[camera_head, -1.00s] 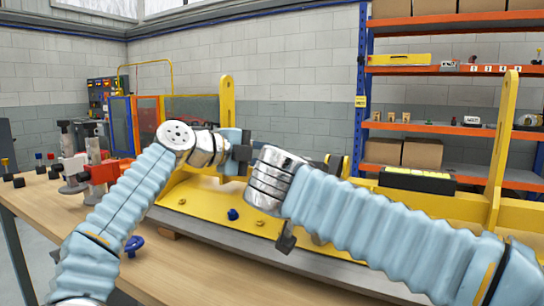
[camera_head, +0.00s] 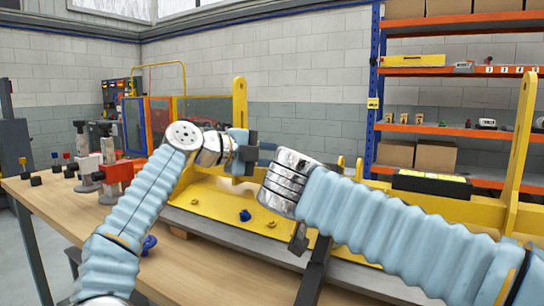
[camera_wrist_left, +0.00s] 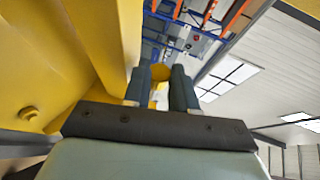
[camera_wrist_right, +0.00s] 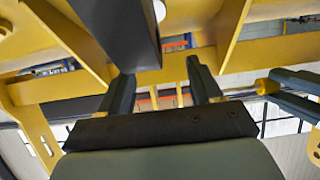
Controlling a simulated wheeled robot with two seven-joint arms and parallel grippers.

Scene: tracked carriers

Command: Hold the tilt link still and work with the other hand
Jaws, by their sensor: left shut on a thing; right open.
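My left gripper (camera_wrist_left: 160,88) is shut on a small yellow piece (camera_wrist_left: 160,73), which looks like the tilt link; the fingers cover most of it. In the right wrist view the left gripper's fingers (camera_wrist_right: 292,84) also show, closed around this yellow part (camera_wrist_right: 265,86). My right gripper (camera_wrist_right: 161,84) is open, with nothing between its fingers, close to the yellow frame.
The yellow fixture (camera_head: 205,205) with tall uprights stands on the wooden bench (camera_head: 200,268). A blue knob (camera_head: 245,215) is on its base. A black box with yellow top (camera_head: 432,184) sits at right. Red and grey stands (camera_head: 118,172) are at left. Shelves are behind.

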